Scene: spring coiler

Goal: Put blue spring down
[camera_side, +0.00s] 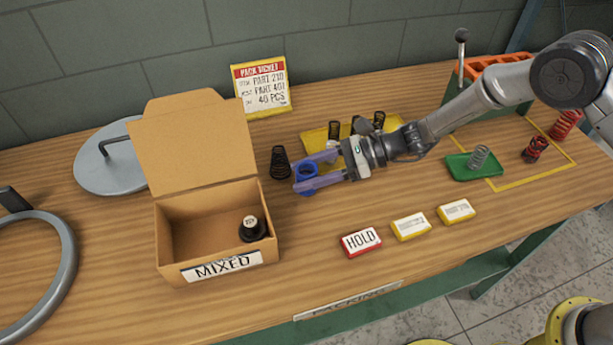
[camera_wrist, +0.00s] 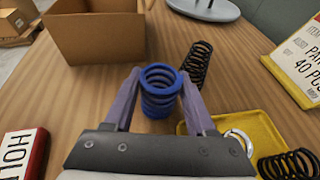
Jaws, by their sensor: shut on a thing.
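The blue spring (camera_side: 307,178) is between the purple fingers of my gripper (camera_side: 319,171), over the wooden bench to the right of the cardboard box. In the wrist view the blue spring (camera_wrist: 159,90) stands upright, with one finger on each side of it. My gripper (camera_wrist: 158,88) is shut on it. Whether the spring's lower end touches the bench I cannot tell.
A black spring (camera_side: 280,162) stands close beside the blue one. The open box (camera_side: 215,275) labelled MIXED holds a black item. A yellow tray (camera_side: 315,140) with dark springs lies behind my gripper. A HOLD block (camera_side: 361,242) lies in front. Bare bench lies between.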

